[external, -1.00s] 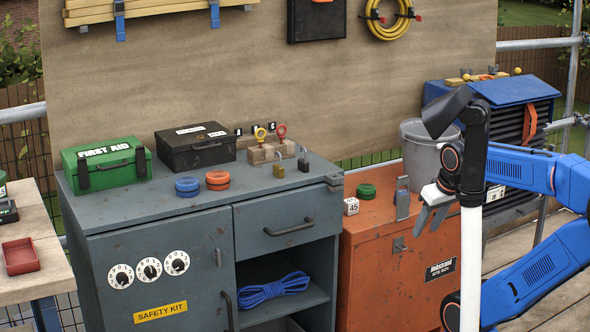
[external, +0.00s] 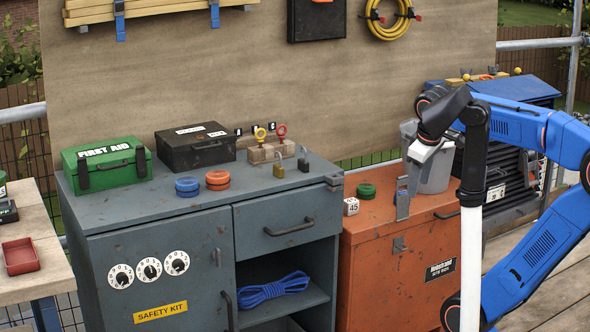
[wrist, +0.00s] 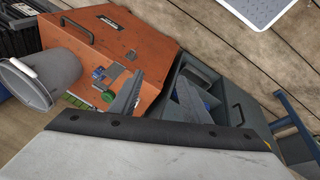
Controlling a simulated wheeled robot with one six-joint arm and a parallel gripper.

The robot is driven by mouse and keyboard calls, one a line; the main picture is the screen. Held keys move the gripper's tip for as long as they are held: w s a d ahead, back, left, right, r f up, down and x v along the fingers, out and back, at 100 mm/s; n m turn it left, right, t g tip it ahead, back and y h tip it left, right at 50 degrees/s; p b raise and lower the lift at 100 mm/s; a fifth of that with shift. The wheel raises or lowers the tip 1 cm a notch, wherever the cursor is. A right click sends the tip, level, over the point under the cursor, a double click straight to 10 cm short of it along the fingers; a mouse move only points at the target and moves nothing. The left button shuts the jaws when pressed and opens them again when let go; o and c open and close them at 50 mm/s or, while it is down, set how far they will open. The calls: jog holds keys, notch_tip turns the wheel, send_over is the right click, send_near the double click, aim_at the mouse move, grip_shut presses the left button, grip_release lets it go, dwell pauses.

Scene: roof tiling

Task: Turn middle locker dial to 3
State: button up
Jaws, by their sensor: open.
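The middle locker dial (external: 149,269) is a white round dial with a dark centre on the grey cabinet's (external: 205,265) left door. It sits between the left dial (external: 121,276) and the right dial (external: 177,263). Its numbers are too small to read surely. My gripper (external: 414,174) is open and empty, well to the right of the dials, above the orange box and in front of the bucket. In the wrist view my gripper's two fingers (wrist: 158,98) stand apart. The dials do not show there.
A drawer handle (external: 290,228) and door handle (external: 227,310) stick out from the cabinet. Padlocks, discs and two cases crowd its top. A wooden bench (external: 40,245) stands at left.

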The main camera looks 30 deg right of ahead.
jog(key=w+a+r+n+t+h, duration=0.2)
jog(key=w+a+n+h, duration=0.2)
jog(key=w+a+n, duration=0.9)
jog(key=w+a+n+t+h, duration=0.1)
jog(key=w+a+n+t, duration=0.25)
jog(key=a, duration=0.85)
jog(key=s+a+n+t+y, duration=0.25)
jog(key=a+n, duration=0.35)
jog(key=a, duration=0.9)
jog(key=s+a+n+t+y, duration=0.1)
jog(key=s+a+n+t, duration=0.4)
jog(key=a, duration=0.9)
jog(key=s+a+f+n+t+y, duration=0.1)
jog(key=s+a+n+y, duration=0.15)
jog(key=s+a, duration=0.35)
jog(key=s+a+f+n+y, duration=0.1)
jog(key=s+a+f+n, duration=0.2)
jog(key=a, duration=0.5)
send_near(152, 274)
jog(key=shift+n, duration=0.4)
jog(key=w, duration=0.7)
jog(key=shift+w+a+f, duration=0.1)
jog(key=shift+w+f, duration=0.05)
jog(key=shift+w, duration=0.05)
